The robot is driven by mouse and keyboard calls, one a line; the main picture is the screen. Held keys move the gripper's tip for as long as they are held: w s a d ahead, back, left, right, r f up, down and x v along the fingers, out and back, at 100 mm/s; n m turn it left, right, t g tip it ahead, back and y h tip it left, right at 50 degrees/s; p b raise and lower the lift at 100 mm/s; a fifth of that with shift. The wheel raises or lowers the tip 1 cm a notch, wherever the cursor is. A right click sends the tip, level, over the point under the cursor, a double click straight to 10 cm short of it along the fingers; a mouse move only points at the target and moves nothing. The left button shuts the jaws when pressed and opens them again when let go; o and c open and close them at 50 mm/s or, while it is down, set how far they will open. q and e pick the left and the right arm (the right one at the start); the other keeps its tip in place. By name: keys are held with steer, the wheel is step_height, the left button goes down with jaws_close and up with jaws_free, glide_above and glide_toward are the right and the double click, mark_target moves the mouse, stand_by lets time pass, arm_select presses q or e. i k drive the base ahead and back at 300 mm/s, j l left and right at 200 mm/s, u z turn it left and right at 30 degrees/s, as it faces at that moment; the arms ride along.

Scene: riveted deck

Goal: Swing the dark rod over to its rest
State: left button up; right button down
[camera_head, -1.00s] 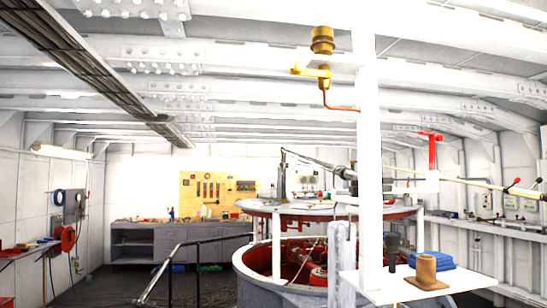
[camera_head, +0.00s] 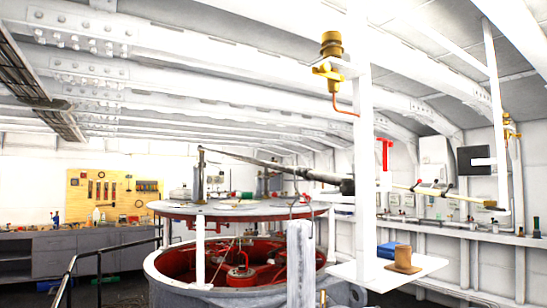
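The long dark rod (camera_head: 290,170) slopes from upper left to lower right above the round white-topped table. Its left end is by the top of a dark upright post (camera_head: 200,172). Its thick right end (camera_head: 346,186) meets the white upright post, and a pale tapered bar (camera_head: 445,193) continues beyond it to the right. The bar's far end is by a small support (camera_head: 492,206) at the foot of a white hanging frame; I cannot tell whether they touch, or whether this is the rest. Neither of my grippers shows.
The white upright post (camera_head: 363,120) carries a brass fitting (camera_head: 331,50), a red handle (camera_head: 385,150) and a shelf (camera_head: 350,270) with a brown spool (camera_head: 403,257). A red-lined round tub (camera_head: 265,262) stands under the table (camera_head: 240,208). A dark railing (camera_head: 110,252) is at left.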

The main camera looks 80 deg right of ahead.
mark_target(308, 173)
steer(key=i+l+z, duration=0.15)
steer(key=z, duration=0.3)
steer(key=i+l+z, duration=0.1)
steer(key=z, duration=0.35)
steer(key=i+z, duration=0.25)
steer(key=z, duration=0.2)
steer(key=i+z, duration=0.2)
steer(key=z, duration=0.25)
steer(key=i+j+z, duration=0.15)
steer(key=z, duration=0.3)
steer(key=i+l+z, duration=0.15)
steer(key=i+z, duration=0.25)
steer(key=k, duration=0.05)
